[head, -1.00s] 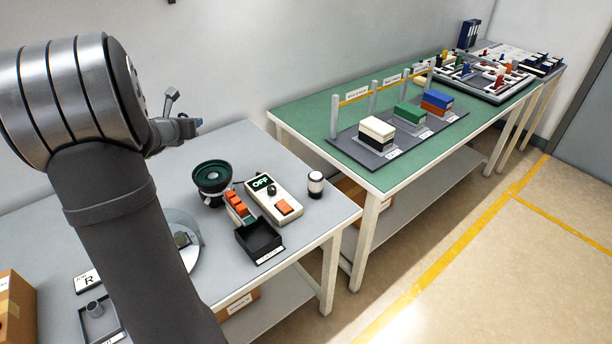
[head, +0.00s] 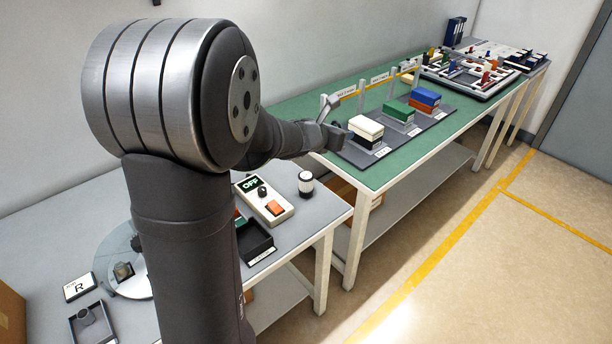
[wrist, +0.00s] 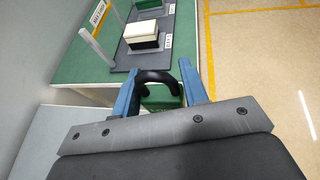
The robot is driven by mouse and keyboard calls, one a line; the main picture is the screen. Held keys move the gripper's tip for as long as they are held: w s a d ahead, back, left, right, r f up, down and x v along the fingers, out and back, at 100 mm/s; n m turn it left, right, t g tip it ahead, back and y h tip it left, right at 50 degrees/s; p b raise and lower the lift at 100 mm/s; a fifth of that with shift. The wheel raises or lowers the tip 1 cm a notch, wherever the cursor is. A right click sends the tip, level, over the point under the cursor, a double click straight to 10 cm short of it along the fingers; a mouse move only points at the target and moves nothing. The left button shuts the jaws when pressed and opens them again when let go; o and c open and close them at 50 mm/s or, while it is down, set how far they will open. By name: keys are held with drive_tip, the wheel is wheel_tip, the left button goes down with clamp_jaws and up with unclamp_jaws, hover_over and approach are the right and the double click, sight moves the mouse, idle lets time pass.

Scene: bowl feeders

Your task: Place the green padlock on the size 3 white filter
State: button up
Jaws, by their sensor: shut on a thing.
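My gripper (wrist: 160,86) has its blue fingers shut on the green padlock (wrist: 162,98), whose black shackle arches up between them. In the head view my gripper (head: 334,112) is at the left end of the green bench, beside the white filter; the padlock cannot be made out there. The white filter (head: 366,126) is a white-topped, dark-based block, nearest in the row on the grey plate. In the wrist view the white filter (wrist: 142,36) is ahead of the padlock and apart from it. Its size label is too small to read.
A green block (head: 399,112) and a blue-and-orange block (head: 424,99) stand farther along the grey plate (head: 440,121). Upright posts with a yellow strip line its back; one post (wrist: 97,48) rises left of the filter. The near grey bench holds an OFF control box (head: 263,197).

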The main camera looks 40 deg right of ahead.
drive_tip(key=s, duration=0.2)
hover_over(309, 173)
wheel_tip(309, 173, down, 12)
drive_tip(key=shift+s+r, duration=0.1)
drive_tip(key=shift+f, duration=2.1)
drive_tip(key=shift+f, duration=0.1)
drive_tip(key=o, duration=1)
